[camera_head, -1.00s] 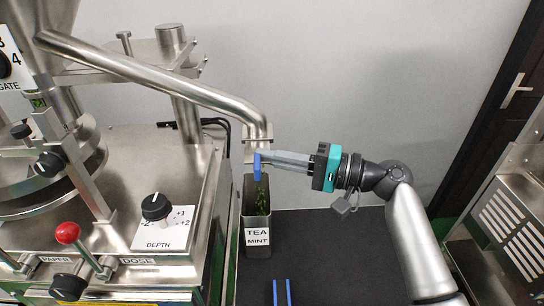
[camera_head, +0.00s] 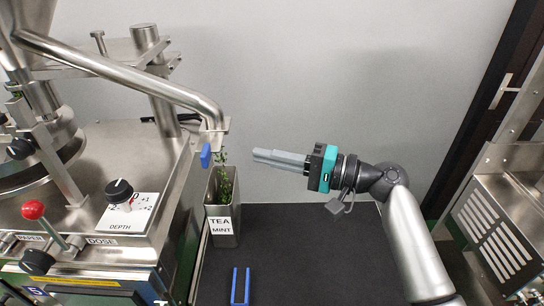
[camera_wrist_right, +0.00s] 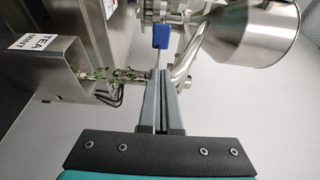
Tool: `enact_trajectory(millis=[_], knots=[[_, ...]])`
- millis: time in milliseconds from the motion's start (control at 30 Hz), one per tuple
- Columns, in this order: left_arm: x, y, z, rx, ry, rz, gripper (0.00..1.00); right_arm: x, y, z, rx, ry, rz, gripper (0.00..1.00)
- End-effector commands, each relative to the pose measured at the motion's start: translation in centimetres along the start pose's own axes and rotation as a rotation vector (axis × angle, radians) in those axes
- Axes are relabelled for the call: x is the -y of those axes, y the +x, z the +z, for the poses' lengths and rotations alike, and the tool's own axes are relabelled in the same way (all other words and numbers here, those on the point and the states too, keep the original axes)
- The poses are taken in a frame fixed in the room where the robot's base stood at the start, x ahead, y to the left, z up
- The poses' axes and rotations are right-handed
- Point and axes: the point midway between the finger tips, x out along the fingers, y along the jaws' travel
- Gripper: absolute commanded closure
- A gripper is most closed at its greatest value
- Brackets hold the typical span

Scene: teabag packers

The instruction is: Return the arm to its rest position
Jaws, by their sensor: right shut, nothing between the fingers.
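My right gripper (camera_head: 254,154) is shut and empty, in the air to the right of the machine's spout. It also shows in the right wrist view (camera_wrist_right: 161,82), its two grey fingers together. My right arm (camera_head: 415,240) comes in from the lower right. The left gripper is not in view.
A metal bin marked TEA MINT (camera_head: 222,240), with green leaves, stands under the spout. A blue tab (camera_head: 206,155) hangs at the spout's end. The steel machine (camera_head: 150,180) fills the left. A blue two-pronged item (camera_head: 240,286) lies on the dark mat (camera_head: 300,260). A steel cabinet (camera_head: 500,225) stands right.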

Motion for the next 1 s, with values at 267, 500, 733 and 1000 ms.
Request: enact_trajectory(millis=[267, 500, 733, 1000], knots=[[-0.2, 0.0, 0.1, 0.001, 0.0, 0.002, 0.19, 0.0, 0.2, 0.0, 0.0, 0.0, -0.001, 1.0], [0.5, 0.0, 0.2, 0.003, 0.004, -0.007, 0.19, 0.0, 0.2, 0.0, 0.0, 0.0, -0.001, 1.0], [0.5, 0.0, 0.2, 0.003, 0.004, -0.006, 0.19, -2.9, 0.0, 1.7, 0.002, -0.058, 0.087, 1.0], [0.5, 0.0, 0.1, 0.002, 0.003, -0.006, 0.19, -13.3, -3.3, 7.9, 0.024, -0.309, 0.473, 1.0]])
